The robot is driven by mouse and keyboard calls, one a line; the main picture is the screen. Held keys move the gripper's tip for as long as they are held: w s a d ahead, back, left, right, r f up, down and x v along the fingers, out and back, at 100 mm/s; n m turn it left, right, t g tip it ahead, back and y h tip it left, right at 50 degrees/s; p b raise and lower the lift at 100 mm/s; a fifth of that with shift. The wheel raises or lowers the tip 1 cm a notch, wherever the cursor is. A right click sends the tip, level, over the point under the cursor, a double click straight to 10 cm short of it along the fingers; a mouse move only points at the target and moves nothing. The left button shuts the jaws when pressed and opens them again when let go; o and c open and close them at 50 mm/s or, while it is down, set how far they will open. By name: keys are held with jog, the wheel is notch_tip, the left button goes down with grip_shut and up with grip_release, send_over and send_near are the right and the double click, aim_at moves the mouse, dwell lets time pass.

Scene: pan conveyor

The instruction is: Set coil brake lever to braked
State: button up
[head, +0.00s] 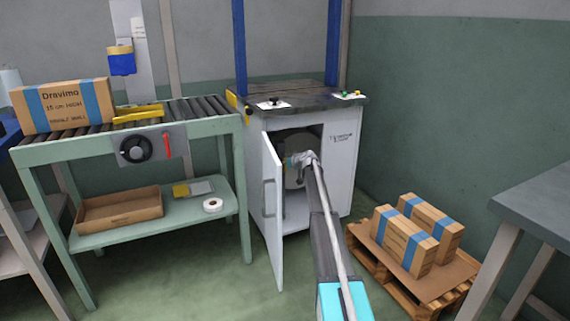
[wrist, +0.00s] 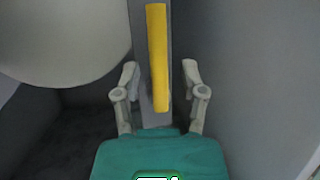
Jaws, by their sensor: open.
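In the wrist view, a yellow bar (wrist: 157,45), which looks like the coil brake lever, stands upright in the picture against a grey post (wrist: 141,60). My gripper (wrist: 160,75) is open, with one finger on each side of the bar. Whether either finger touches it cannot be told. A large pale round body (wrist: 60,40), probably the coil, fills the upper left. In the head view, my gripper (head: 297,158) reaches into the open white cabinet (head: 340,165) at the pale round coil (head: 292,176). The lever is not distinguishable there.
The cabinet door (head: 272,215) stands open at the left of my arm. In the wrist view, a grey wall (wrist: 255,80) lies close on the right. A roller table (head: 75,152) stands left, and a pallet (head: 425,285) with boxes sits right.

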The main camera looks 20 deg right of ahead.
grip_shut()
